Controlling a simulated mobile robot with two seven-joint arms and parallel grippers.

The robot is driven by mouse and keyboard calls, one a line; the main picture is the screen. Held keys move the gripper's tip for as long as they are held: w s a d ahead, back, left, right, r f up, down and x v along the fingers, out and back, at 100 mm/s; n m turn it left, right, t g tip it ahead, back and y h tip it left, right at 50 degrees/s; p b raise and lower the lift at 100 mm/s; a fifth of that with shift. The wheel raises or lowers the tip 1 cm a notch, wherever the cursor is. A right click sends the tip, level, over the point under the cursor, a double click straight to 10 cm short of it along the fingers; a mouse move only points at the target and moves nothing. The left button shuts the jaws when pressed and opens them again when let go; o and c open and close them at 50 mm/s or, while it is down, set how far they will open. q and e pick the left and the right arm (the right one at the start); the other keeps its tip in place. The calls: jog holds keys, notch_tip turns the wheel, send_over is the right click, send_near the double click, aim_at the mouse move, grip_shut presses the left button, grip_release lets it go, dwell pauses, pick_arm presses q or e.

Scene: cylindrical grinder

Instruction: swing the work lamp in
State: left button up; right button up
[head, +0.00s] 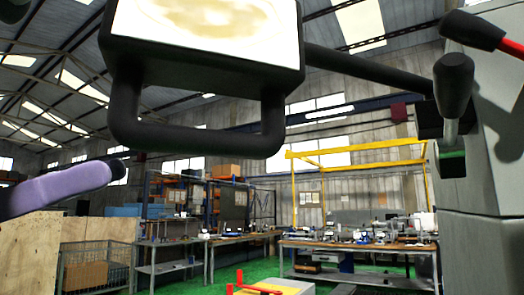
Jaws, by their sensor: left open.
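The work lamp (205,68) fills the top of the head view, close to me. It has a black housing with a bright, lit face turned partly towards me. A black U-shaped handle (200,144) hangs under the housing. A black lamp arm (365,70) runs from the housing right to the grey machine. My left gripper (106,172) is open and comes in from the left edge, with a purple, rounded part showing. It appears apart from the handle, to its lower left in the picture. The rest of it is cut off by the frame. My right gripper is not in view.
The grey machine body (492,150) stands at the right, with a black knobbed lever (454,85) and a red-and-black handle (485,32). Workbenches (350,245), a wire cage (97,266) and a yellow frame (355,150) stand farther back. Green floor shows between them.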

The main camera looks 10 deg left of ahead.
aim_at(198, 143)
pick_arm(q)
jog(key=p+x, duration=0.5)
jog(key=x, duration=0.3)
jog(key=shift+d+r+p, duration=0.1)
jog(key=shift+r+p, duration=0.2)
jog(key=shift+w+d, duration=0.15)
jog(key=shift+d, duration=0.2)
jog(key=shift+f, duration=0.1)
grip_shut()
dwell(0.6)
